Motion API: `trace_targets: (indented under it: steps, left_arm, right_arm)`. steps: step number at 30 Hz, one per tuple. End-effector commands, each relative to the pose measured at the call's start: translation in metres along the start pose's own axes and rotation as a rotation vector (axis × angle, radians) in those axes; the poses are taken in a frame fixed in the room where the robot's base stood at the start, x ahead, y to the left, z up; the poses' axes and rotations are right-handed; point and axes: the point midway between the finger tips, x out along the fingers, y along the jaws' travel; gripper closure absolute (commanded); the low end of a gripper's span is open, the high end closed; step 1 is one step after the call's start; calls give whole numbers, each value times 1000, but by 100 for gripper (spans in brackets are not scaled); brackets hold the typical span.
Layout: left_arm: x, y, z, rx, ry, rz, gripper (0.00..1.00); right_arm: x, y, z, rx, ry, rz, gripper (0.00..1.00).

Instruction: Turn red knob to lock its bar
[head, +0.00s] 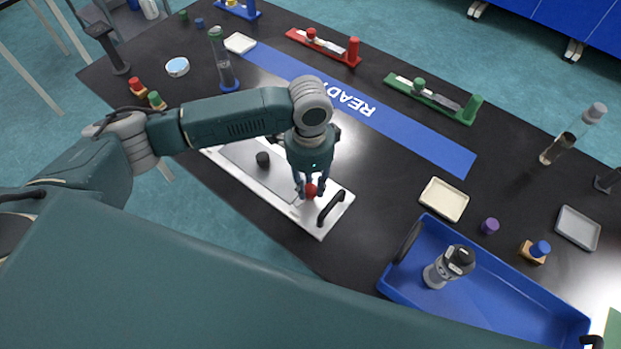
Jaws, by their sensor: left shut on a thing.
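The red knob (311,190) sits near the right end of a white and grey plate (285,207) on the black table. My left gripper (306,189) points down over it, with its fingers around the knob and shut on it. The bar that belongs to the knob is hidden or too small to make out under my gripper. A black handle (331,207) stands on the plate just right of the knob. My right gripper does not show.
A blue tray (520,291) holding a grey bottle (448,267) is at the lower right. A beige dish (444,199) lies above it. A blue READY strip (425,140) crosses the table. Red (345,58) and green (465,113) racks stand farther back.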

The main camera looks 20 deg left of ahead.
Motion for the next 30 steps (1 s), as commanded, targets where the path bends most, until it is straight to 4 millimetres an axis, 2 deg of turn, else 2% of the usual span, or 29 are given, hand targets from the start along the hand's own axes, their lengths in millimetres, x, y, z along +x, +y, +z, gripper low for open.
trace_targets:
  steps: [1, 9, 30]
  left_arm:
    - [-5, 0, 1, 43, -6, 1, 99]
    - [-4, -1, 1, 299, -17, 0, 99]
    - [-3, -3, -1, 954, -44, -4, 99]
  right_arm:
    - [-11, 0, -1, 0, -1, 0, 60]
    - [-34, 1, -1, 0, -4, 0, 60]
    - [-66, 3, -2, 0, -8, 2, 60]
